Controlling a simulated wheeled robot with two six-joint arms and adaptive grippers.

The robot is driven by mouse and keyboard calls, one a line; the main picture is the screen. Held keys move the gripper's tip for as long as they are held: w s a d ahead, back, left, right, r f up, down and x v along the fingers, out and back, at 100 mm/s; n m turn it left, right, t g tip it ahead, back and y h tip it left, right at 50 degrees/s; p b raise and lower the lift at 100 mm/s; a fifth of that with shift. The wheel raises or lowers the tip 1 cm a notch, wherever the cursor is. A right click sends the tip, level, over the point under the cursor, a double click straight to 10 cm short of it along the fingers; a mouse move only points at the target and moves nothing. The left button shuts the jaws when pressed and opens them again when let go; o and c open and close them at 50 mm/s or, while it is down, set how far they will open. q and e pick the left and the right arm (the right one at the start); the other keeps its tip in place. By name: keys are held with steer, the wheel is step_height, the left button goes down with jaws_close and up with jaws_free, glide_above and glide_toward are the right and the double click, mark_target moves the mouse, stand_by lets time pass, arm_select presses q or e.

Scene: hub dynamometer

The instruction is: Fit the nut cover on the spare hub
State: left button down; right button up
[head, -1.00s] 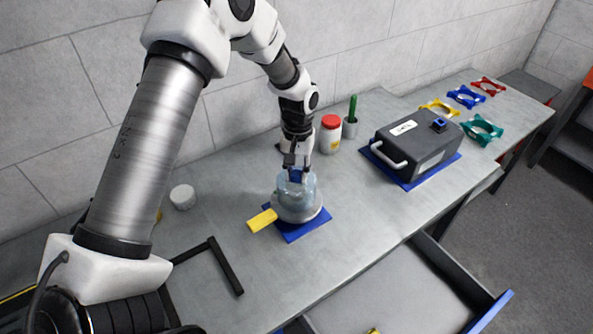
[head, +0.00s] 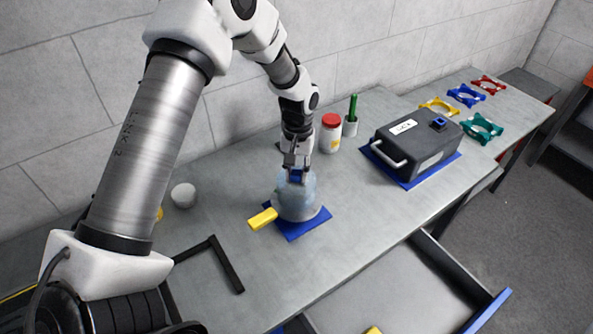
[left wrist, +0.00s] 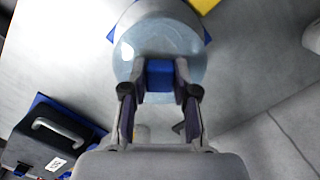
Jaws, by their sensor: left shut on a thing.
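The nut cover (head: 296,203) is a pale blue, see-through dome with a blue grip block on top. It stands upright over the spare hub, which is mostly hidden under it on a blue mat (head: 292,235). My left gripper (head: 296,170) points down and is shut on the blue grip block. In the left wrist view, the fingers (left wrist: 160,80) hold the block from both sides, with the round cover (left wrist: 160,38) beyond them. I cannot tell whether the cover is fully seated. My right gripper is not in view.
A yellow block (head: 262,219) lies at the mat's left edge. A white round object (head: 183,195) and a black angled frame (head: 226,265) are to the left. A red-lidded jar (head: 330,134) and a dark case (head: 418,143) stand to the right. An open drawer (head: 400,290) juts out in front.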

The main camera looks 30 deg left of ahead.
arm_select(q)
steer(key=shift+p, duration=0.3)
steer(key=shift+f+b, duration=0.3)
steer(key=shift+f, duration=0.3)
stand_by(0.4)
steer(key=c, duration=1.2)
jaws_free()
steer(key=r+p, duration=0.3)
steer(key=w+r+p, duration=0.1)
steer(key=r+p, duration=0.2)
steer(key=r, duration=0.1)
steer(key=r+p, duration=0.3)
steer(key=r, duration=0.1)
steer(key=shift+w+a, duration=0.15)
steer(key=shift+a, duration=0.1)
